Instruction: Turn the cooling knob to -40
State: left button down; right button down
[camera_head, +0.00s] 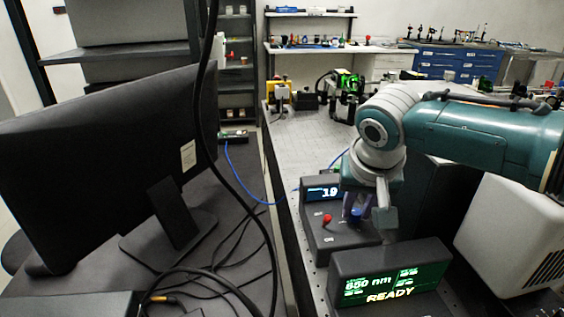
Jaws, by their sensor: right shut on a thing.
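The cooling controller (318,232) is a dark box on the bench in the middle of the camera_head view. Its blue-lit display (323,193) seems to read 19; part of it may be hidden by my arm, and I cannot tell its sign. A blue knob (355,214) is on the right of its top face, and a red-topped switch (327,218) stands to the left of it. My right gripper (357,211) points down and is shut on the blue knob, hiding much of it. My left gripper is not in view.
A second dark box (390,268) with a green display reading 650 nm and READY stands in front. A white housing (515,235) is at the right. A monitor (105,160) and loose black cables fill the left. Optics stand on the perforated bench (305,135) behind.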

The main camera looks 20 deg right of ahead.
jog(key=m, duration=0.1)
jog(key=m+g, duration=0.1)
jog(key=m, duration=0.1)
jog(key=shift+w+a+f+h, duration=0.1)
jog(key=shift+a+h, duration=0.1)
jog(key=shift+h, duration=0.2)
jog(key=m+b, duration=0.2)
jog(key=shift+w+f+m+g+h, duration=0.1)
jog(key=shift+m+g+h, duration=0.2)
jog(key=shift+g, duration=0.1)
jog(key=m+g+b, duration=0.1)
jog(key=m+b, duration=0.2)
jog(key=shift+w, duration=0.15)
jog(key=shift+m+g+h+b, duration=0.3)
jog(key=shift+m+g+b, duration=0.1)
jog(key=shift+m+b, duration=0.85)
jog(key=c, duration=0.7)
grip_release()
jog(key=shift+r, duration=0.2)
jog(key=p+v, duration=0.2)
jog(key=v, duration=0.8)
jog(key=shift+p, duration=0.4)
